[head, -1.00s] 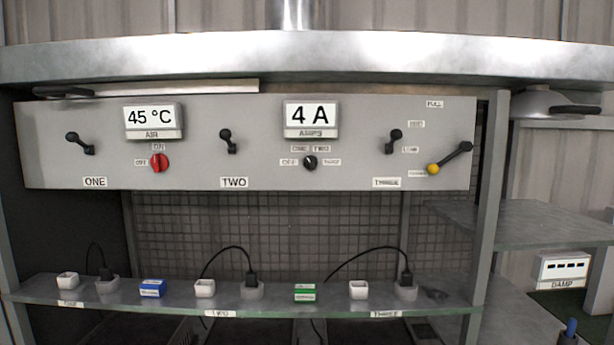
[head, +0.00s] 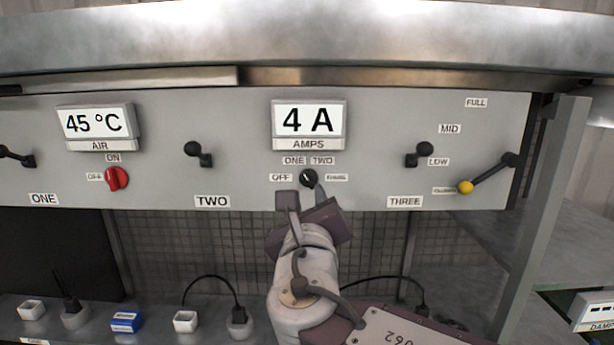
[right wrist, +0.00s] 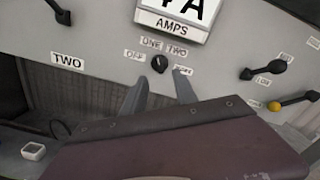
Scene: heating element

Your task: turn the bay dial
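The small black dial (head: 309,177) sits on the grey panel under the AMPS display (head: 308,122), which reads 4 A. Labels OFF, ONE, TWO and one more at the right, hard to read, surround it. I cannot tell exactly which label it points to. My right gripper (head: 303,197) is in front of the panel, just below the dial. In the right wrist view its two fingers are apart, and the dial (right wrist: 159,63) shows past the fingertips, between their lines, with nothing held. Contact with the dial is not visible. My left gripper is not in view.
A red AIR dial (head: 117,178) is left of the black one. Black levers stand at TWO (head: 199,154) and THREE (head: 419,155). A yellow-knobbed lever (head: 466,187) is at the right. Below is a shelf with sockets, plugs and a blue block (head: 126,321).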

